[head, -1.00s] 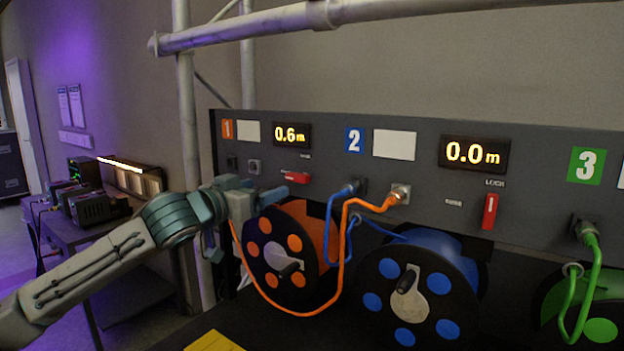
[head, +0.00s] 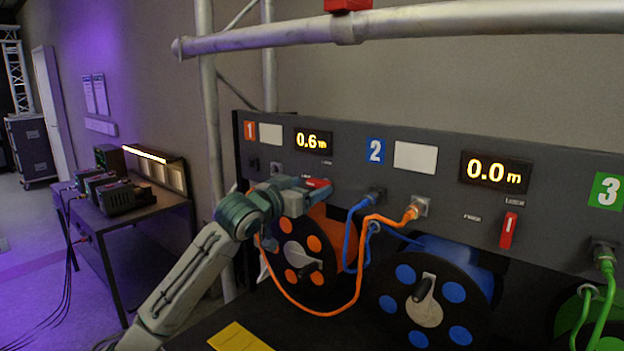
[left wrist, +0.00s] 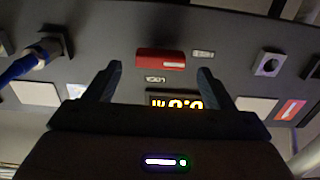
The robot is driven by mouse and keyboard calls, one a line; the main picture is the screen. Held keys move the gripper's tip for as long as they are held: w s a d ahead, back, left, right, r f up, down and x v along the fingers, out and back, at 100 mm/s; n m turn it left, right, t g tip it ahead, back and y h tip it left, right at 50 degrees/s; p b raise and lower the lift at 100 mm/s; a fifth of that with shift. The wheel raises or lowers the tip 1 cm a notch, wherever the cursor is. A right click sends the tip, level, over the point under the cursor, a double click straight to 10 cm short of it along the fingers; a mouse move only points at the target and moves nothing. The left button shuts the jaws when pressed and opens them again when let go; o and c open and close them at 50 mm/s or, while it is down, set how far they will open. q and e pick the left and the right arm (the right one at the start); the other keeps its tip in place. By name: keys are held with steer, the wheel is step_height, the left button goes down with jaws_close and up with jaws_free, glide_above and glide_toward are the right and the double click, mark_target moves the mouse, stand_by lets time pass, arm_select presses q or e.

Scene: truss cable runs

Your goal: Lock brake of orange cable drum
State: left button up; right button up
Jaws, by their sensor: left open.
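The orange cable drum (head: 331,222) sits under panel section 1, with black flanges and a crank. Its red brake lever (head: 317,183) lies horizontal on the panel below the 0.6 m display (head: 313,141). My left gripper (head: 322,190) is right in front of the lever and partly hides it in the head view. In the left wrist view, the red lever (left wrist: 160,60) lies crosswise between the open fingertips (left wrist: 160,71), with gaps on both sides. No contact shows. My right gripper is not in view.
The orange cable (head: 360,270) loops from the drum to a socket in section 2. The blue drum (head: 450,285) stands to the right; its red lever (head: 508,230) is upright. A truss pipe (head: 420,22) crosses above. A yellow plate (head: 238,338) lies in front.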

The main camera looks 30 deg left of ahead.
arm_select(q)
steer(key=shift+w+r, duration=0.1)
steer(key=shift+w, duration=0.65)
steer(key=shift+w+d+p, duration=0.1)
steer(key=shift+w+p, duration=0.25)
steer(key=c, duration=1)
